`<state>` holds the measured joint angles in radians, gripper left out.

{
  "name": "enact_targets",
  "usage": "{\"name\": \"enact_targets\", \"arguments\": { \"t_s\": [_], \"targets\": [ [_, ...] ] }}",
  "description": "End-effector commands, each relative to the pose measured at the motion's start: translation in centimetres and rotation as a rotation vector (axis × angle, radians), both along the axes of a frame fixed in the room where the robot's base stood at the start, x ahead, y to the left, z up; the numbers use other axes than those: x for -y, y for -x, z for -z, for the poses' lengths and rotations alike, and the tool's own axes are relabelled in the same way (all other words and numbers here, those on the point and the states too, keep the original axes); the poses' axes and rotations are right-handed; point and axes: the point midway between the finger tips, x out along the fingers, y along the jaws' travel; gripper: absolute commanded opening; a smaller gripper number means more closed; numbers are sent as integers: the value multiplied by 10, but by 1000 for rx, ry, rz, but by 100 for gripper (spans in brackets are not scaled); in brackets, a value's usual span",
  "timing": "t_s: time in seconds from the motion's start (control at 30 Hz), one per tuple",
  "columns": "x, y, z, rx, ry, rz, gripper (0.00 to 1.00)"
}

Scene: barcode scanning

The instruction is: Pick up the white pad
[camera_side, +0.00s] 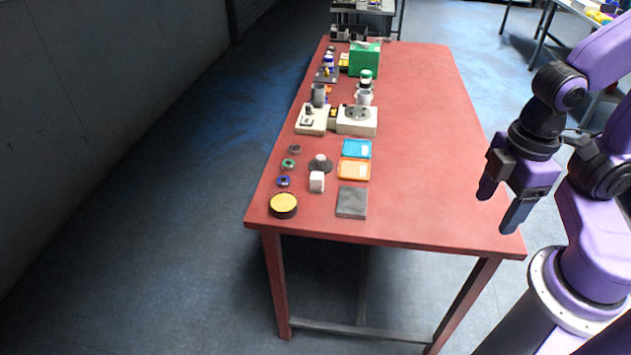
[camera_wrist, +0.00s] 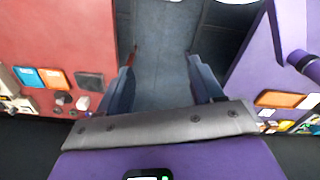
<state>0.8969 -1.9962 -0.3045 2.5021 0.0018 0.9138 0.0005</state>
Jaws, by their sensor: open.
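A small white block (camera_side: 317,182), the nearest match to the white pad, stands on the red table (camera_side: 420,150) near its front. It sits just in front of a dark round base with a white knob (camera_side: 320,163). In the wrist view a small white block (camera_wrist: 83,103) shows at the lower left. My gripper (camera_side: 500,207) is open and empty, well to the right of the block, above the table's right front corner. In the wrist view its fingers (camera_wrist: 162,75) are apart with only floor between them.
Around the block are a grey square plate (camera_side: 352,202), an orange tray (camera_side: 354,169), a blue tray (camera_side: 357,149), a yellow-topped black disc (camera_side: 283,205) and small rings (camera_side: 284,181). White devices (camera_side: 357,120) and a green box (camera_side: 364,60) stand farther back. The table's right side is clear.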

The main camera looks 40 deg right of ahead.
Motion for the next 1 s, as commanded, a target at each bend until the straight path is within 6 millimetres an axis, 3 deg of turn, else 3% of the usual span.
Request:
{"name": "enact_targets", "arguments": {
  "t_s": [0.23, 0.37, 0.7, 1.0],
  "targets": [
    [-1, -2, 0, 0, 0, 8, 66],
    [-12, -17, -4, -2, 1, 77, 66],
    [-67, -116, -14, -12, 6, 514, 66],
    [-94, -217, -9, -19, 7, 922, 66]
  ]
}}
